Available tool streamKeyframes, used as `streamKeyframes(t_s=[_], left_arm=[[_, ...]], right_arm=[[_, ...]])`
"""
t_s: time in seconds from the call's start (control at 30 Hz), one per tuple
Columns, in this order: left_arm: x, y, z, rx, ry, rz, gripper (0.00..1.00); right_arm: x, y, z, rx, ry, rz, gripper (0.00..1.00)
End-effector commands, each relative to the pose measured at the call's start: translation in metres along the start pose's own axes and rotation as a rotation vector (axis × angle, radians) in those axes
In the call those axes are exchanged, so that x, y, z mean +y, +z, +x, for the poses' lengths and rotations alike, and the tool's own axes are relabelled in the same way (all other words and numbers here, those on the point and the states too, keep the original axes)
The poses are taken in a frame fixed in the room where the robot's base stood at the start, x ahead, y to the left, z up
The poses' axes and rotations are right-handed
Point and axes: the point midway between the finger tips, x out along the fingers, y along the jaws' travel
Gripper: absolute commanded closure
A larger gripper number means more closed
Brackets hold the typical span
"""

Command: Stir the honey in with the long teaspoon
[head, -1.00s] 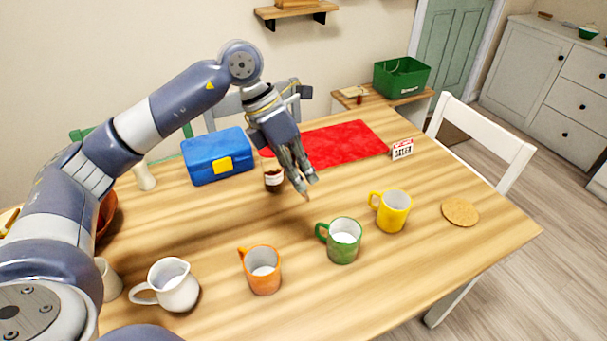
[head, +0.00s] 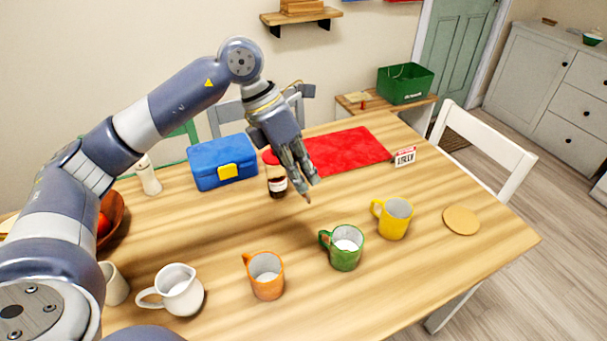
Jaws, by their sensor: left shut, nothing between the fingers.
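My left gripper (head: 307,192) is shut and empty above the middle of the table, fingers pointing down. Just left of its fingers stands a dark jar with a red lid and a pale label (head: 277,187); I cannot tell whether it holds honey. Three mugs stand upright in front: an orange mug (head: 267,287), a green mug (head: 346,259) and a yellow mug (head: 394,228). Pale contents or a pale inside show in each. I cannot make out a long teaspoon. My right gripper is out of view.
A white jug (head: 178,298) stands front left. Behind are a blue box with a yellow latch (head: 209,175), a red mat (head: 350,150) and a small sign (head: 405,157). A round coaster (head: 461,220) lies at the right, with clear wood around it.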

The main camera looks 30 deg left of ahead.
Motion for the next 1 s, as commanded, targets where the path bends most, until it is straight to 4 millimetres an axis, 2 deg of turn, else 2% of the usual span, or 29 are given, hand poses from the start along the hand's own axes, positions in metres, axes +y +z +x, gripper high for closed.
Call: streamKeyframes(t_s=[0.43, 0.83, 1.0], left_arm=[[-0.001, 0.001, -0.004, -0.001, 0.0, 0.0, 1.0], [-0.013, 0.013, -0.039, -0.001, 0.001, 0.001, 1.0], [-0.016, 0.015, -0.046, 0.001, 0.0, 0.0, 1.0]], right_arm=[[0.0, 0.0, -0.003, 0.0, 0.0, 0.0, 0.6], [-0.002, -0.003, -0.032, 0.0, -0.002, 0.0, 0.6], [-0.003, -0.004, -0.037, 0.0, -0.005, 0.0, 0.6]])
